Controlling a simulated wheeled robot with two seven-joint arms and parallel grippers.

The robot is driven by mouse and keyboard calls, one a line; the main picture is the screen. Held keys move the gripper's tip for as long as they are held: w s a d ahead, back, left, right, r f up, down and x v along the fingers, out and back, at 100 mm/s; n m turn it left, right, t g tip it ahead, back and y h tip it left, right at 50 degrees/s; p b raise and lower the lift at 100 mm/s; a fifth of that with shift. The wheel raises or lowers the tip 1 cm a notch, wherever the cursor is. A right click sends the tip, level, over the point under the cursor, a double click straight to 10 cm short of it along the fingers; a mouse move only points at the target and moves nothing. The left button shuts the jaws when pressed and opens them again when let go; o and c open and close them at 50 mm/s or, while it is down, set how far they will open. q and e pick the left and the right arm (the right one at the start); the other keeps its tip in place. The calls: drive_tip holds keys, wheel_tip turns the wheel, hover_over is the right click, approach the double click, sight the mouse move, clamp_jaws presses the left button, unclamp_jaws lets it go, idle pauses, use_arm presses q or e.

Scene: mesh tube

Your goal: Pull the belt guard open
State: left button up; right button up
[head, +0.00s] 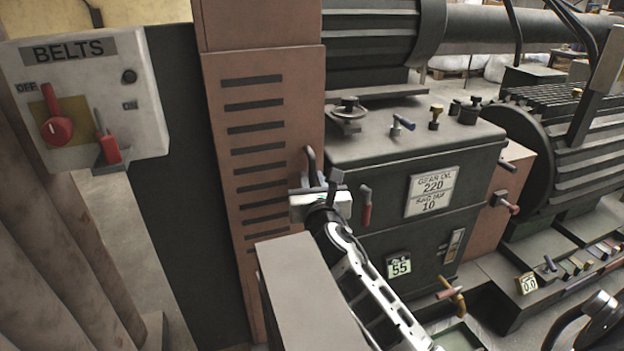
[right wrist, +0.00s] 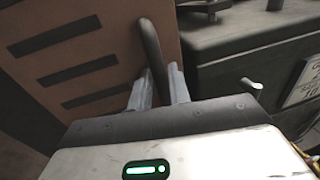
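The belt guard (head: 265,190) is a tall brown panel with a column of dark slots, standing upright left of the dark gear housing. Its dark curved handle (head: 310,160) is at its right edge. My right gripper (head: 322,184) is at the handle. In the right wrist view the two fingers (right wrist: 158,88) stand on either side of the handle bar (right wrist: 150,45), which fills the gap between them, so they look shut on it. The slotted guard (right wrist: 75,60) fills the left of that view. The handle's lower end is hidden behind the gripper.
The BELTS switch box (head: 85,95) with red handles hangs at the left. The gear housing (head: 400,160) has a red-handled lever (head: 366,208) just right of my gripper. A grey block (head: 310,285) stands below it, in front of the guard's lower part.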

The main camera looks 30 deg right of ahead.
drive_tip(key=shift+w+d, duration=0.25)
drive_tip(key=shift+w, duration=0.3)
use_arm(q)
drive_tip(key=shift+w+r, duration=0.1)
drive_tip(key=shift+r, duration=0.1)
use_arm(e)
clamp_jaws()
use_arm(q)
drive_tip(key=r+p, duration=0.1)
drive_tip(key=p, duration=0.2)
use_arm(e)
drive_tip(key=v, duration=0.5)
drive_tip(key=shift+w+a, duration=0.1)
drive_tip(key=shift+a, duration=0.25)
unclamp_jaws()
